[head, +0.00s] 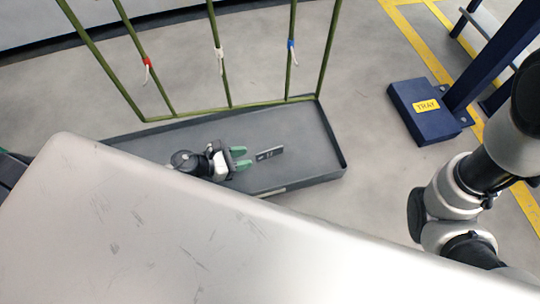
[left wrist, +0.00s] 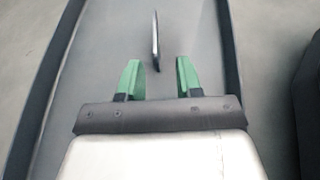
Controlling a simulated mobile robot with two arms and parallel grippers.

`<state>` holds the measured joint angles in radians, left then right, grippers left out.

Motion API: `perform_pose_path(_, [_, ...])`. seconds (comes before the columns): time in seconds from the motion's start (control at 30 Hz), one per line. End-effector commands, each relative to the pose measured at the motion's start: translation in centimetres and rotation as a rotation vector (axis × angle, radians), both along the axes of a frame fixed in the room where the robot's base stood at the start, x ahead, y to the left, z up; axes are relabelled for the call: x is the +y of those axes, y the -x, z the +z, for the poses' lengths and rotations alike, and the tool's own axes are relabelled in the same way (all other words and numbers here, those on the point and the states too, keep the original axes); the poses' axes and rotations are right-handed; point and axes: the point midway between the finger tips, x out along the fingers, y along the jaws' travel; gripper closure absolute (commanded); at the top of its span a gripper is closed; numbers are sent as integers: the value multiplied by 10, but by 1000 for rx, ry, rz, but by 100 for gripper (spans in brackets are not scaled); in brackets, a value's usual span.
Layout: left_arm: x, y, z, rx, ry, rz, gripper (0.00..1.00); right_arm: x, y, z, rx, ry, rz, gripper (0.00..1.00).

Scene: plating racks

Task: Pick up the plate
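The plate (head: 270,153) is a small, thin grey piece in the grey tray, just right of my left gripper in the head view. In the left wrist view the plate (left wrist: 155,42) shows nearly edge-on, ahead of the fingers and roughly in line with the gap between them. My left gripper (head: 243,158) has green fingertips spread apart with nothing between them; it also shows in the left wrist view (left wrist: 157,80). The fingertips look close to the plate's near end; whether they touch it I cannot tell. My right gripper is not in view.
The plate lies in a long, low-walled grey tray (head: 335,150) on the floor. A green rack frame (head: 225,62) with red, white and blue tags rises at its far side. A blue post base labelled TRAY (head: 410,118) stands right.

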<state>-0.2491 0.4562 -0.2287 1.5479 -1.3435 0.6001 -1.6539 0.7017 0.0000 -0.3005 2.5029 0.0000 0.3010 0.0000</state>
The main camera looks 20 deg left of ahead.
Motion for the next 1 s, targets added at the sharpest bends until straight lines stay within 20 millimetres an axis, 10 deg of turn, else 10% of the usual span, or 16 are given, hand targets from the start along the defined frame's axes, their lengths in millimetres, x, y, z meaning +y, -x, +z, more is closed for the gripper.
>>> perform_pose_path(1.0, [-56, -57, -33, 4, 3, 3, 73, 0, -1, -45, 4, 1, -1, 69])
